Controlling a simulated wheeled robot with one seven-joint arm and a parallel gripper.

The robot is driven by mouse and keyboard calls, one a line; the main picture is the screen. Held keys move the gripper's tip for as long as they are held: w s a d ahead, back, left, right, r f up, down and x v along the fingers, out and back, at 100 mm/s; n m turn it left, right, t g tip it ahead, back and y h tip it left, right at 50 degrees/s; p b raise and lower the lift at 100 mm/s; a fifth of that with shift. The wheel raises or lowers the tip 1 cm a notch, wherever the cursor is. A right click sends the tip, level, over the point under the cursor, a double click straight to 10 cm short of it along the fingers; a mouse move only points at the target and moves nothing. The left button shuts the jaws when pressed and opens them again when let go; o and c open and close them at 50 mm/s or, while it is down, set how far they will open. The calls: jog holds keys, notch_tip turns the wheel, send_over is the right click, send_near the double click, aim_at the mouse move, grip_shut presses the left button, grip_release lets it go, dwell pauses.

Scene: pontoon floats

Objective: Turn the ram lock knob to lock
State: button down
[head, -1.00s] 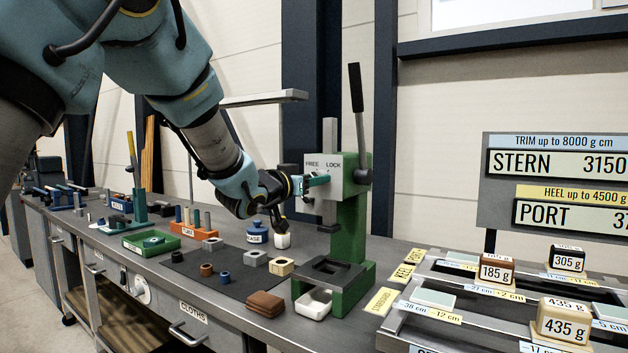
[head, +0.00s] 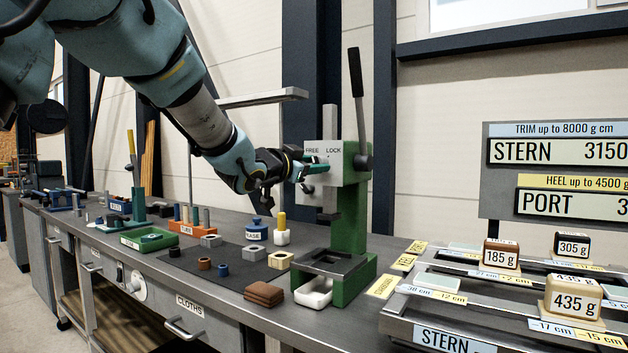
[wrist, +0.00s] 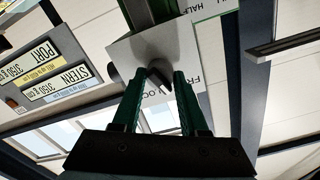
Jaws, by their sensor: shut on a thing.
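The green arbor press (head: 352,215) stands on the bench with its long lever raised. A pale plate (head: 325,182) on its front reads FREE on the left and LOCK on the right. My gripper (head: 318,170) reaches the plate from the left, and its green fingers hide most of the ram lock knob in the head view. In the wrist view my gripper (wrist: 160,74) has its two green fingers closed on the dark knob (wrist: 157,78). The fingers partly cover the lettering. The knob's exact pointing direction is hard to tell.
A white pot with a yellow handle (head: 282,236) and a blue-lidded grease jar (head: 257,232) stand left of the press. A white tray (head: 314,292) sits at its base. Brown cloths (head: 263,295) lie in front. Weights on rails stand to the right.

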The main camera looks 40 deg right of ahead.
jog(key=shift+m+b, duration=5.55)
jog(key=shift+m, duration=0.85)
jog(key=shift+c, duration=2.2)
grip_release()
jog(key=v, duration=1.1)
jog(key=shift+b, duration=0.45)
